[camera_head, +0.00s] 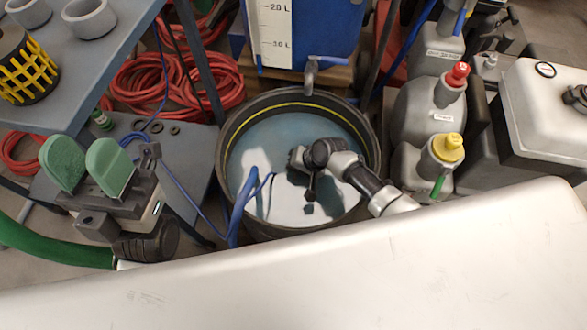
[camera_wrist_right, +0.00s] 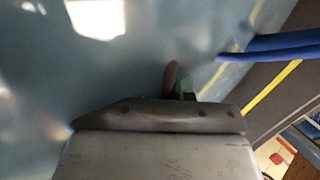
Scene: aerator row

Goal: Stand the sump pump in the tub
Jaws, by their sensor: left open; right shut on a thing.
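The round dark tub (camera_head: 226,140) with a yellow line inside stands at the middle of the head view, holding cloudy water. My right arm reaches into it from the right. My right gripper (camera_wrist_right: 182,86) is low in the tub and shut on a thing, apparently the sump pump. The pump's body cannot be made out in either view; the arm and cloudy water hide it. A blue hose (camera_head: 238,205) and a thin blue cable run over the near rim into the water. My left gripper (camera_head: 88,165), with green pads, is open and empty, left of the tub.
Grey jugs with a red cap (camera_head: 457,73) and a yellow cap (camera_head: 447,146) stand close right of the tub. A grey table (camera_head: 110,50) is at upper left, with red hose (camera_head: 165,85) on the floor beyond. A blue tank (camera_head: 330,35) stands behind the tub.

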